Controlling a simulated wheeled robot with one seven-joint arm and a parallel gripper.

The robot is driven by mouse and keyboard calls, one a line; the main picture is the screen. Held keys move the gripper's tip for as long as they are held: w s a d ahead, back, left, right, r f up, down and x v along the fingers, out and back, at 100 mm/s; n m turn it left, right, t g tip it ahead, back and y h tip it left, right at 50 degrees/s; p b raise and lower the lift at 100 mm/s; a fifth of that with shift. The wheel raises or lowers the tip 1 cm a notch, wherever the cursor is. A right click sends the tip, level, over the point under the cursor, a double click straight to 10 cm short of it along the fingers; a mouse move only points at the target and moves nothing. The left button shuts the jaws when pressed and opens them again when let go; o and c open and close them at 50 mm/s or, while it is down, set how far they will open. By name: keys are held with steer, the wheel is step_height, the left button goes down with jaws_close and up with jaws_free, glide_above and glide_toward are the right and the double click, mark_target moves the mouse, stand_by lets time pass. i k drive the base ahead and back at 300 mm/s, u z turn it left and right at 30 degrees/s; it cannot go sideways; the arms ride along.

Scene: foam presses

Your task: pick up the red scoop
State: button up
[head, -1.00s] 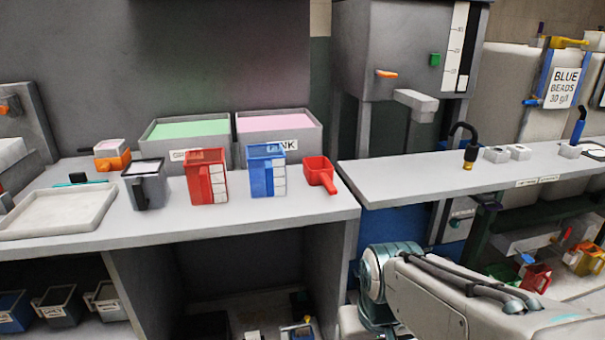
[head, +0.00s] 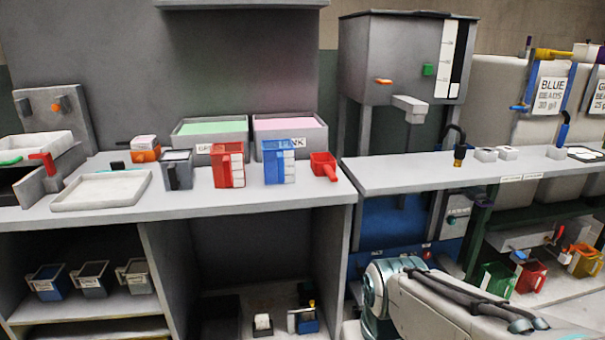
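The red scoop (head: 323,165) is a small square red cup with a short handle pointing toward the front right. It sits on the grey counter (head: 250,200) near its right end, right of the blue jug. My arm shows at the lower right, below and in front of the right-hand counter. My gripper is outside the picture.
A blue jug (head: 279,161), a red jug (head: 228,165) and a grey jug (head: 177,169) stand left of the scoop. Bins of pink beads (head: 289,124) and green beads (head: 211,126) stand behind. A pale tray (head: 101,189) lies left. A gap separates the right-hand counter (head: 400,178).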

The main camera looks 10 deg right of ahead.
mark_target(323, 164)
steer(key=u, duration=0.8)
steer(key=i, duration=0.95)
steer(key=z, duration=1.7)
